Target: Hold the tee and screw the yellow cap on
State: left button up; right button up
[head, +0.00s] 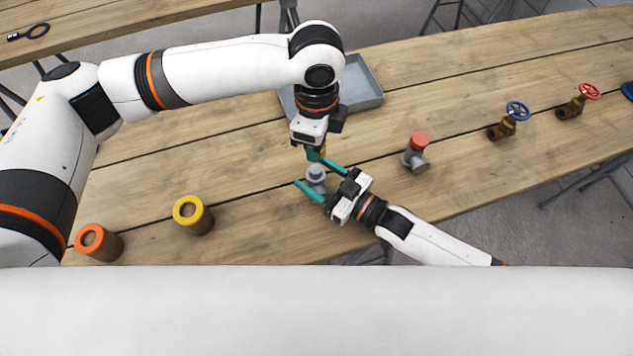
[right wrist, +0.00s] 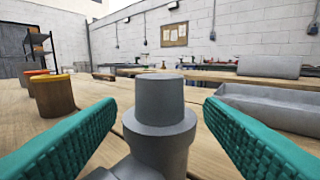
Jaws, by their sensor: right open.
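The grey tee (head: 316,174) stands on the wooden table below my left gripper. In the right wrist view the tee (right wrist: 160,125) rises between two teal fingers, its upper end bare. My right gripper (head: 309,178) is open, one finger on each side of the tee; a gap shows on both sides. My left gripper (head: 316,154) points down just behind and above the tee. A small yellow piece, seemingly the yellow cap (head: 323,151), shows between its fingers, mostly hidden by them. The left gripper does not show in the right wrist view.
A grey tray (head: 366,84) lies behind the left gripper. Wooden cylinders with yellow (head: 188,210) and orange (head: 92,238) rims stand front left.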

grip_shut()
pick_arm(q)
send_over(317, 169)
notch_tip(317, 169, down, 5)
jog(key=shift+s+a+r, duration=0.1)
pick_arm(e)
jog(key=shift+f, duration=0.1)
dwell(0.4)
pick_arm(q)
jog(key=shift+f, duration=0.2)
pick_arm(e)
jog(key=shift+s, duration=0.1)
pick_arm(q)
jog(key=shift+f, duration=0.8)
pick_arm(e)
jog(key=shift+f, duration=0.1)
pick_arm(q)
jog(key=shift+f, duration=0.6)
pick_arm(e)
jog(key=shift+f, duration=0.1)
